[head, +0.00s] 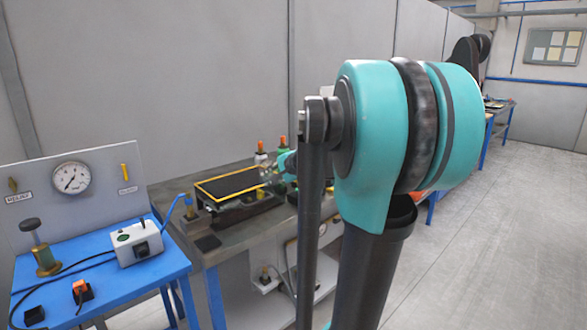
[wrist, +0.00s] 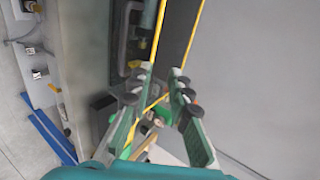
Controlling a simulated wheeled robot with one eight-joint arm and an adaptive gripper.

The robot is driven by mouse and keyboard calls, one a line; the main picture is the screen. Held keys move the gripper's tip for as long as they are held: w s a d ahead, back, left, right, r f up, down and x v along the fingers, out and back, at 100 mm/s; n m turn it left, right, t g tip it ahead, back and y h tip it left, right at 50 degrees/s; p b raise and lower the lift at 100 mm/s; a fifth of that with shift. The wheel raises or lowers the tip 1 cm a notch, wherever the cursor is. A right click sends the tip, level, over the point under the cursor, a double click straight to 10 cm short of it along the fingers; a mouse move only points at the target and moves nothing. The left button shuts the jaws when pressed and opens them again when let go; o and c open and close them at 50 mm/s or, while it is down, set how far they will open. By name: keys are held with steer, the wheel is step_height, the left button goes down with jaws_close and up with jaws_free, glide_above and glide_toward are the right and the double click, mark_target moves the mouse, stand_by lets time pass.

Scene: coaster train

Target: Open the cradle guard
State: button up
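The cradle guard (head: 230,184) looks like a dark flat panel with a yellow frame. It lies over a dark cradle (head: 232,212) on the grey bench, and looks lowered, slightly tilted. In the wrist view the yellow-edged guard (wrist: 176,38) runs up from my fingertips. My gripper (wrist: 164,78) is open, its two fingers apart on either side of a near part of the yellow frame. I cannot tell whether either finger touches it. In the head view my arm hides most of the gripper and the guard's right surroundings.
Bottles with orange tops (head: 260,146) stand behind the guard's right end. A blue table (head: 110,285) at left holds a white box (head: 137,243), a gauge panel (head: 70,178) and cables. A grey wall stands close behind the bench. The floor at right is clear.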

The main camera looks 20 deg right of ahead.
steer(key=v, duration=1.3)
steer(key=shift+s+d, duration=0.15)
steer(key=shift+s, duration=0.25)
stand_by(0.6)
